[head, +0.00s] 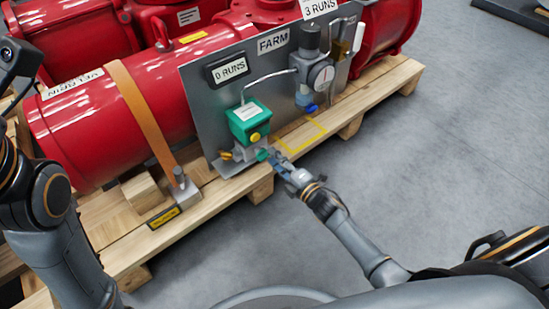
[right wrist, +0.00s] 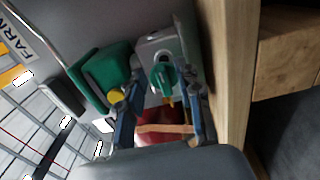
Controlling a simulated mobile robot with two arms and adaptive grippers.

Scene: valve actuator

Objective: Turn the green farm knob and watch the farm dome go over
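The green farm knob (head: 262,155) sticks out of a grey block low on the grey FARM panel (head: 215,118). In the right wrist view the knob (right wrist: 165,76) lies between the two blue-grey fingers of my right gripper (right wrist: 163,92), with gaps visible beside it. My right gripper (head: 273,158) is at the knob in the head view; contact cannot be told. Above the knob is a green box (head: 248,120) with a small yellow dome (head: 255,137), also seen in the right wrist view (right wrist: 116,96). My left arm is at the left edge; its gripper is not visible.
The panel stands on a wooden pallet (head: 225,196), before red cylinders (head: 110,120). A gauge with regulator (head: 321,76) is right of the box. A display (head: 228,69) reads "0 RUNS". An orange strap (head: 143,117) is left. Grey floor (head: 440,130) is clear at right.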

